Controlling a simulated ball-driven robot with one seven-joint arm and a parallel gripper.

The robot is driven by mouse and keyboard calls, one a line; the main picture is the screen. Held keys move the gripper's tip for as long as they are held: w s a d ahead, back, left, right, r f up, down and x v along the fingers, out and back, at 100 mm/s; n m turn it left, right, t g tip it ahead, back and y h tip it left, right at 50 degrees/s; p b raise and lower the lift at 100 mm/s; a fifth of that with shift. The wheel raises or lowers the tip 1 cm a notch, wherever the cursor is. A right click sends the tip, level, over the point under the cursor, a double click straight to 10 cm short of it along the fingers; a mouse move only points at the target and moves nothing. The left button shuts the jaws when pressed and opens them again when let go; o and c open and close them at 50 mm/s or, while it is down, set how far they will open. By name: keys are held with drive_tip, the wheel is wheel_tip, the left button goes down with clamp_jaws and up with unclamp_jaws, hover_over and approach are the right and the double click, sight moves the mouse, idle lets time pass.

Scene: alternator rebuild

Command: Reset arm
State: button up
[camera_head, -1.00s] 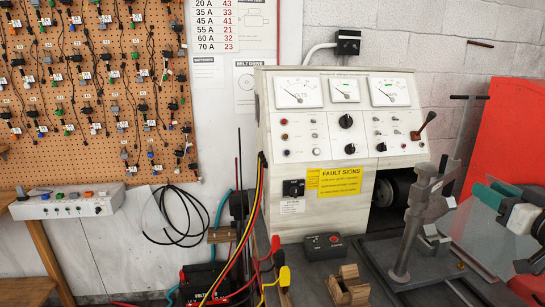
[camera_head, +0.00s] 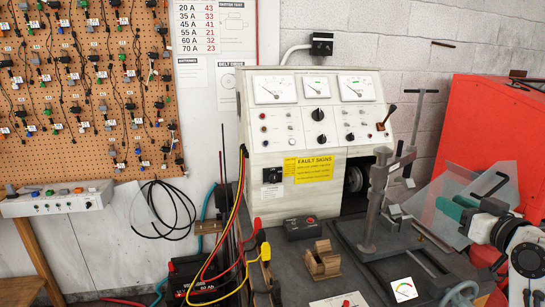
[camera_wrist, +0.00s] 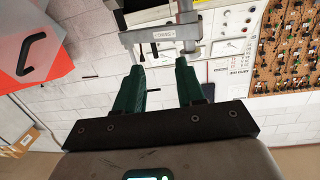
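My gripper (camera_head: 458,207) is at the right of the head view, with dark green fingers, beside a clear panel. In the wrist view my gripper (camera_wrist: 160,72) shows its two green fingers spread apart. Nothing is between the fingertips, so it is open and empty. The arm's grey and black wrist runs out of the head view at the right edge.
A test bench (camera_head: 315,130) with gauges stands against the wall. A metal clamp stand (camera_head: 378,195) stands left of my gripper. A red cabinet (camera_head: 475,115) and a clear panel (camera_head: 425,207) with a black handle are close by. A wooden cradle (camera_head: 322,260) sits on the worktop.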

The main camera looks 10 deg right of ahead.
drive_tip(key=s+a+f+g+y, duration=0.1)
drive_tip(key=s+a+f+g, duration=0.2)
drive_tip(key=a+f, duration=0.35)
drive_tip(key=s+a+f+g, duration=0.2)
drive_tip(key=s+a+f, duration=0.15)
drive_tip(key=f, duration=0.65)
drive_tip(key=s+a+f+g+y, duration=0.1)
drive_tip(key=s+a+f+g, duration=0.15)
drive_tip(key=a+f, duration=0.45)
drive_tip(key=s+a+f+g, duration=0.3)
drive_tip(key=s+f, duration=0.4)
drive_tip(key=s, duration=0.5)
drive_tip(key=s+a+f+g, duration=0.3)
drive_tip(key=s+f+g, duration=0.2)
drive_tip(key=s, duration=0.7)
wheel_tip(320, 180, down, 2)
drive_tip(key=shift+f+n+h, duration=0.1)
drive_tip(key=shift+n+h, duration=0.3)
drive_tip(key=shift+a+g, duration=0.1)
drive_tip(key=shift+g, duration=0.15)
